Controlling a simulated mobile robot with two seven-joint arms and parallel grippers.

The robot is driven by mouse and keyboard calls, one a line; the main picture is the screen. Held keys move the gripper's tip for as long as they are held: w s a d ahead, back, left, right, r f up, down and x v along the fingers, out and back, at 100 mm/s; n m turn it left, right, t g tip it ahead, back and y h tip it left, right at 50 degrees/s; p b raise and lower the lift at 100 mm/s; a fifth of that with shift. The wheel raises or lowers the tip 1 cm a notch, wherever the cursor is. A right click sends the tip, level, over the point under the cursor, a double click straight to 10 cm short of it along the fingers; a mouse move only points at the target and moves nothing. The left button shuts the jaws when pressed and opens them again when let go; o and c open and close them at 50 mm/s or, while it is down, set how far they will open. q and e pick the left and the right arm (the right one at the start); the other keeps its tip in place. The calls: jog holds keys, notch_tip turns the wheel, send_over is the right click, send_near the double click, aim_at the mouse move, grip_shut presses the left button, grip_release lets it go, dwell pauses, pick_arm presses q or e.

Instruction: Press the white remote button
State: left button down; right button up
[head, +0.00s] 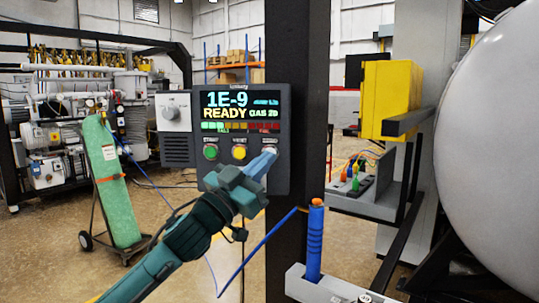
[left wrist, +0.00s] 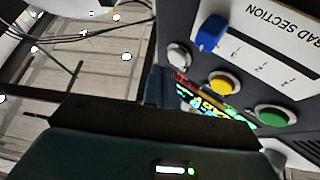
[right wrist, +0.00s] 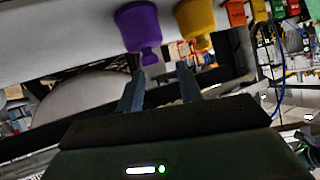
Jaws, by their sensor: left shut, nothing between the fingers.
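The white button (head: 272,149) is the rightmost of three round buttons below the screen of the dark control panel (head: 283,110). It also shows in the left wrist view (left wrist: 179,55). My left gripper (head: 268,156) is shut and empty, its fingertips just below the white button and partly overlapping it in the head view. In the left wrist view the fingertips (left wrist: 160,82) are close to the button; I cannot tell if they touch it. My right gripper (right wrist: 159,88) is open and empty, seen only in the right wrist view.
A yellow button (head: 239,152) and a green button (head: 210,152) sit left of the white one. A blue-handled tool (head: 315,245) stands upright at lower right.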

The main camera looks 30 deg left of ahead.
pick_arm(q)
jog(key=shift+w, duration=0.2)
jog(key=shift+w+a, duration=0.15)
jog(key=shift+w, duration=0.1)
jog(key=shift+w+a+p, duration=0.2)
jog(key=shift+w+p, duration=0.1)
jog(key=shift+p, duration=0.15)
dwell(0.7)
jog(key=shift+s+d, duration=0.1)
dwell(0.3)
jog(key=shift+s+d, duration=0.25)
jog(key=shift+s, duration=0.35)
jog(key=shift+s+d, duration=0.35)
jog(key=shift+s, duration=0.4)
jog(key=shift+s+d, duration=0.4)
jog(key=shift+s, duration=0.4)
jog(key=shift+s+d, duration=0.35)
jog(key=shift+s, duration=0.4)
